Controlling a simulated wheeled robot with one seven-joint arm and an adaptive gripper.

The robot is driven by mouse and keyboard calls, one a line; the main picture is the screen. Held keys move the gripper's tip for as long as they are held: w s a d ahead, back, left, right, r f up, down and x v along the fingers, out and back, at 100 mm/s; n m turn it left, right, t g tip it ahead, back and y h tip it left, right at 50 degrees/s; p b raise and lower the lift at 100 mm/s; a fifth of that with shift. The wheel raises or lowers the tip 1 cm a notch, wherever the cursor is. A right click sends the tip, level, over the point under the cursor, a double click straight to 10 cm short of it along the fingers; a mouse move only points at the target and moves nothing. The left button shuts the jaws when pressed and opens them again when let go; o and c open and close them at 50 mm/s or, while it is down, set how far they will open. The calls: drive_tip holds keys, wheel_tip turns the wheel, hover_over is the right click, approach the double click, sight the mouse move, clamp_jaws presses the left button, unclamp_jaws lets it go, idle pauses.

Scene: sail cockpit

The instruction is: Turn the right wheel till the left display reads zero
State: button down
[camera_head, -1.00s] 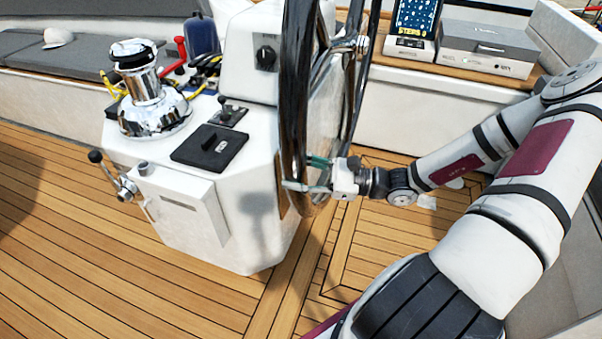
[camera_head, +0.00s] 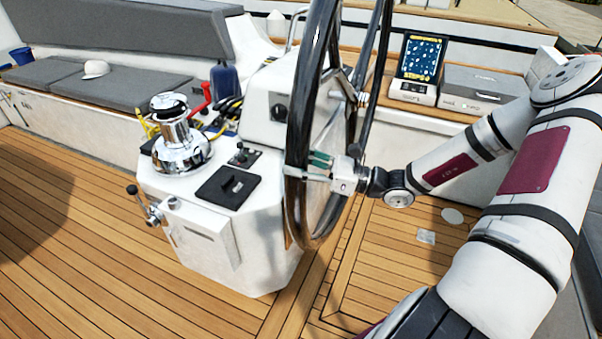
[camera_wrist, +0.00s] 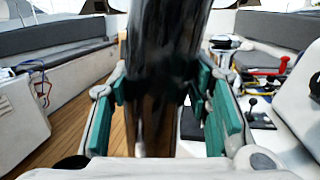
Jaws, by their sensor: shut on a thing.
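The wheel in view is a large dark, glossy ring (camera_head: 297,130), seen nearly edge-on beside the white steering console (camera_head: 212,195). My gripper (camera_head: 312,170) is shut on its rim, on the side facing my arm. In the wrist view the rim (camera_wrist: 160,60) stands as a thick dark upright bar between the two green-padded fingers of my gripper (camera_wrist: 165,95). A screen unit (camera_head: 421,62) on the bench behind shows a dark blue dotted panel with yellow "STEPS" lettering. The digit after it is too small to read surely.
A grey-white box (camera_head: 482,88) stands beside the screen unit. A chrome winch (camera_head: 180,145), a red lever (camera_head: 200,98) and a black panel (camera_head: 227,187) are on the console. The wooden deck (camera_head: 90,230) is open at left.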

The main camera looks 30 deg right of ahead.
sight(301, 151)
drive_tip(key=shift+r+p, duration=0.8)
drive_tip(key=shift+r, duration=0.9)
drive_tip(key=shift+w, duration=0.1)
drive_tip(key=c, duration=0.9)
unclamp_jaws()
drive_tip(key=shift+d+m, duration=0.2)
drive_tip(key=shift+m, duration=0.1)
drive_tip(key=shift+s+d+f, duration=0.15)
drive_tip(key=shift+s+d, duration=0.05)
drive_tip(key=v, duration=1.1)
drive_tip(key=shift+s, duration=0.2)
